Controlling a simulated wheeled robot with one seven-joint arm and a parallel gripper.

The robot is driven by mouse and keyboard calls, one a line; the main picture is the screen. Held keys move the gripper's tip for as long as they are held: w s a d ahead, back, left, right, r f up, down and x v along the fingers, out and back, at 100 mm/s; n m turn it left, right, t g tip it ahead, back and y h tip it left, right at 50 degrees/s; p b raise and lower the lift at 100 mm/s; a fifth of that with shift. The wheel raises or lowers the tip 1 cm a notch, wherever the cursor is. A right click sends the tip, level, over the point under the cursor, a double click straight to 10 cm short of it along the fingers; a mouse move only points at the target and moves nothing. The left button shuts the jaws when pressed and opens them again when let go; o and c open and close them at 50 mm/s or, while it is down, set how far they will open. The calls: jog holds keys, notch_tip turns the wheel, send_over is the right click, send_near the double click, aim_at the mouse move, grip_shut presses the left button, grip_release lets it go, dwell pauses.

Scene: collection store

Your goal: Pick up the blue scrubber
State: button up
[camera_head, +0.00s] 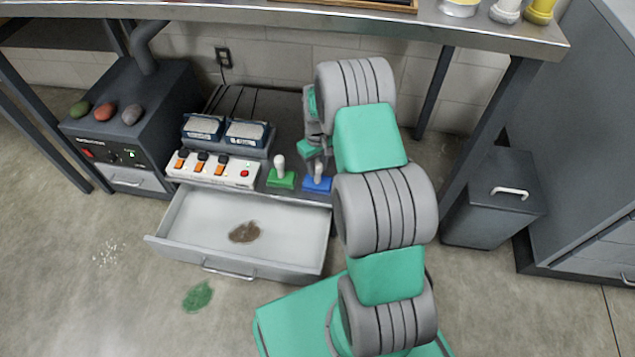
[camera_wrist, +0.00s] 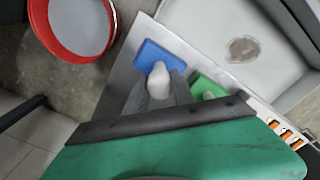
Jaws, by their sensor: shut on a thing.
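The blue scrubber (camera_head: 317,184) stands on the top of the low drawer cabinet, at its front right corner. It has a flat blue base and a pale handle. In the wrist view, its blue base (camera_wrist: 155,56) shows past the fingers, with the pale handle between them. My gripper (camera_wrist: 162,84) is shut on that handle. In the head view, my gripper (camera_head: 318,163) reaches down over the scrubber, and my arm hides part of the cabinet behind it. I cannot tell whether the base touches the cabinet top.
A green scrubber (camera_head: 281,178) stands close by on the left; it also shows in the wrist view (camera_wrist: 208,88). A white power strip (camera_head: 212,169) lies further left. The open drawer (camera_head: 190,225) holds a brown stain. The wrist view shows a red-rimmed bucket (camera_wrist: 112,30).

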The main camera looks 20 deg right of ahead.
grip_shut()
jog(key=shift+r, duration=0.1)
dwell(0.8)
jog(key=shift+r, duration=0.3)
notch_tip(320, 180, up, 3)
jog(key=shift+f+p, duration=0.1)
jog(key=shift+p, duration=1)
jog(key=s+a+r+p, duration=0.2)
jog(key=a+r, duration=0.2)
jog(key=a, duration=0.2)
jog(key=s+a+r+p, duration=0.2)
jog(key=a+r, duration=0.3)
jog(key=a, duration=0.2)
jog(key=shift+s+r+p, duration=0.2)
jog(key=shift+s+p, duration=0.15)
jog(key=shift+p, duration=0.05)
jog(key=shift+a, duration=0.1)
